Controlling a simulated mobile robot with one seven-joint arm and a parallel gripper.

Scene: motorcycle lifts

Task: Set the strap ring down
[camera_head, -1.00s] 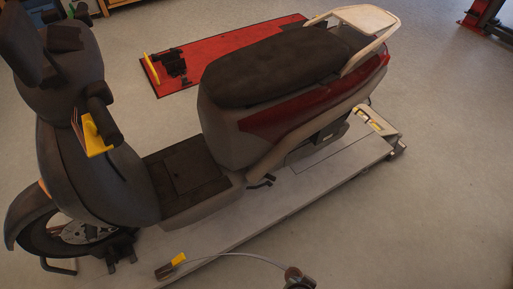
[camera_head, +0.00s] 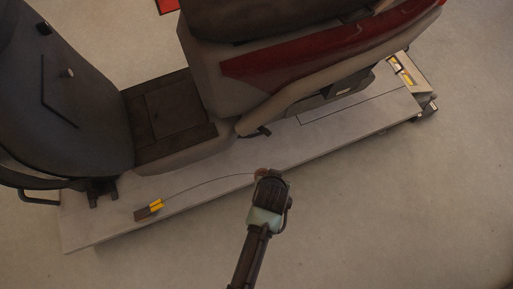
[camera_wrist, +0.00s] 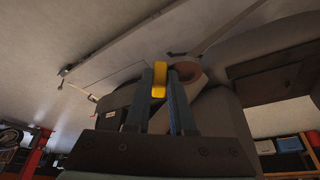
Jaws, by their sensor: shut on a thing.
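My gripper (camera_head: 268,185) is above the near edge of the lift deck, beside the scooter. It is shut on the strap ring (camera_head: 261,174), a small brownish piece at its tips, mostly hidden by the gripper in the head view. In the wrist view a yellow piece (camera_wrist: 159,80) shows between my fingertips (camera_wrist: 168,85), and a brown round opening (camera_wrist: 187,70) shows just right of them. A thin grey strap (camera_head: 200,183) curves left from the gripper to a yellow and dark end piece (camera_head: 151,210) at the deck's near edge.
The scooter (camera_head: 165,160) stands upright on the pale lift deck (camera_head: 330,132). The deck strip in front of its footboard is bare apart from the strap. A yellow-marked plate (camera_head: 403,72) is at the deck's right end. Open floor (camera_head: 400,210) lies on the near side.

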